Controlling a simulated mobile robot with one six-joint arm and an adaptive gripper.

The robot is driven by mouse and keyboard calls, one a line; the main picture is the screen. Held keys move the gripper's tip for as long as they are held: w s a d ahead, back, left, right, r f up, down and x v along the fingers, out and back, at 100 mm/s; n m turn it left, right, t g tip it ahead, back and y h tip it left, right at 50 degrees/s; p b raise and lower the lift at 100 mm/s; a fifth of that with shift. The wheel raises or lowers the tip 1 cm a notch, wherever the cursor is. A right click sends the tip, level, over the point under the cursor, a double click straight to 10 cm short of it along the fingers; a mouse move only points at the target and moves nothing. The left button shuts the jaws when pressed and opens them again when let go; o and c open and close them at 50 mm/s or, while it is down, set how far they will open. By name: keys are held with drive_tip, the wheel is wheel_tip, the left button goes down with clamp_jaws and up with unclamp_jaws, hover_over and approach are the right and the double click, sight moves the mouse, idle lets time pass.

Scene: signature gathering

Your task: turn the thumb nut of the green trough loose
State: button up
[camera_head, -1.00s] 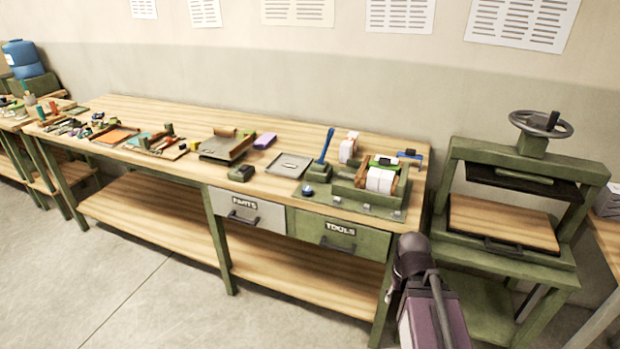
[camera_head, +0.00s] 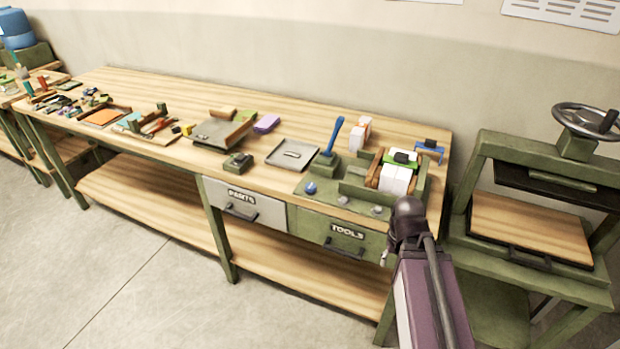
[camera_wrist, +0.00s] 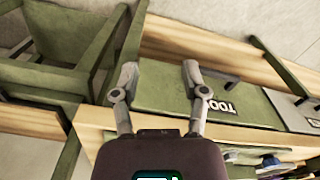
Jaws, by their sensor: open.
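The green trough (camera_head: 353,189) is part of the green fixture at the right end of the workbench. It holds white blocks (camera_head: 395,179) with a green and black piece on top. A blue round knob (camera_head: 311,188) and small grey knobs (camera_head: 377,210) sit along the fixture's front. I cannot tell which of these is the thumb nut. In the wrist view my gripper (camera_wrist: 160,72) is open and empty, its two fingers apart above the TOOLS drawer front. My arm is in front of the bench's right end, and the fingers cannot be made out in the head view.
The TOOLS drawer (camera_head: 340,233) and PARTS drawer (camera_head: 245,203) are closed. A green press (camera_head: 540,155) stands right. Floor in front is clear.

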drive_tip(key=shift+w+a, duration=0.3)
drive_tip(key=o, duration=0.4)
drive_tip(key=shift+w, duration=0.15)
drive_tip(key=shift+o, duration=0.2)
wheel_tip(320, 180, up, 17)
drive_tip(key=m+p, duration=0.4)
drive_tip(key=p, duration=1.3)
hover_over(311, 185)
drive_tip(key=shift+f, duration=0.1)
drive_tip(key=shift+f, duration=0.1)
wheel_tip(311, 185, down, 14)
drive_tip(key=b, duration=1.4)
drive_tip(key=shift+r, duration=0.2)
